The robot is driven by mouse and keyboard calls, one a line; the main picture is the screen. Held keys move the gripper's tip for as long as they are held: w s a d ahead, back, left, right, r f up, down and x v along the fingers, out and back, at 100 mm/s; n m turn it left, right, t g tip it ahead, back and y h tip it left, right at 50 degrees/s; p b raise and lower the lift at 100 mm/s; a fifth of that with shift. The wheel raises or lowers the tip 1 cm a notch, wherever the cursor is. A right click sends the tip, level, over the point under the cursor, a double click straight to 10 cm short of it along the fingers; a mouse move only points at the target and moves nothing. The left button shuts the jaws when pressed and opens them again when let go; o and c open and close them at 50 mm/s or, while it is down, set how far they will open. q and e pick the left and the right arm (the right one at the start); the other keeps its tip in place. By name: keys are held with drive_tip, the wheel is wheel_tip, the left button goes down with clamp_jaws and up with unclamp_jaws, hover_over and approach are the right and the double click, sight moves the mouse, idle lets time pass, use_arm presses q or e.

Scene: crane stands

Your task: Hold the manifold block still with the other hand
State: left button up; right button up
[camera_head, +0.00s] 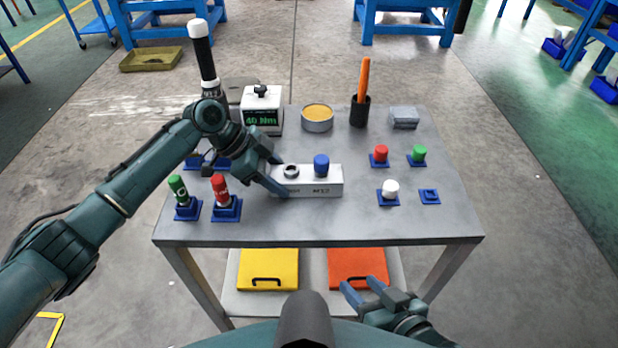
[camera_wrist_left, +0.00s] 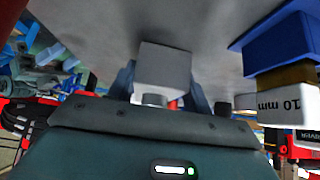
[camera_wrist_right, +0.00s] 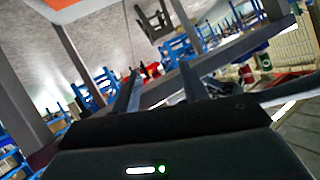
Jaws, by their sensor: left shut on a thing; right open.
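The manifold block (camera_head: 308,188) is a pale grey bar lying on the grey table, with a dark-rimmed port at its left and a blue cap (camera_head: 321,165) on its right. My left gripper (camera_head: 277,174) is shut on the block's left end, one finger on the far side and one on the near side. In the left wrist view the block's end face (camera_wrist_left: 165,64) sits between the fingers. My right gripper (camera_head: 364,290) is open and empty in front of the table, apart from the block; the right wrist view shows its fingers spread with nothing between them.
Red (camera_head: 380,153), green (camera_head: 418,153) and white (camera_head: 391,187) caps sit on blue stands at the right, beside an empty stand (camera_head: 430,196). Green- and red-topped tools stand at the front left. A torque display (camera_head: 262,118), brass-filled dish (camera_head: 317,117) and black cup (camera_head: 359,112) are behind.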

drive_tip(key=w+a+r+n+g+y, duration=0.1)
drive_tip(key=w+a+r+g+y, duration=0.2)
drive_tip(key=a+r+g, duration=0.35)
drive_tip(key=w+a+r+n+g+y, duration=0.2)
drive_tip(key=w+a+r+g+y, duration=0.15)
drive_tip(key=a+r, duration=0.55)
wheel_tip(320, 180, up, 6)
drive_tip(key=n+g+h, duration=0.1)
drive_tip(key=h, duration=1.1)
hover_over(322, 159)
drive_tip(key=shift+a+r, duration=0.1)
drive_tip(key=shift+r, duration=0.05)
drive_tip(key=shift+f, duration=4.4)
drive_tip(key=shift+c, duration=0.5)
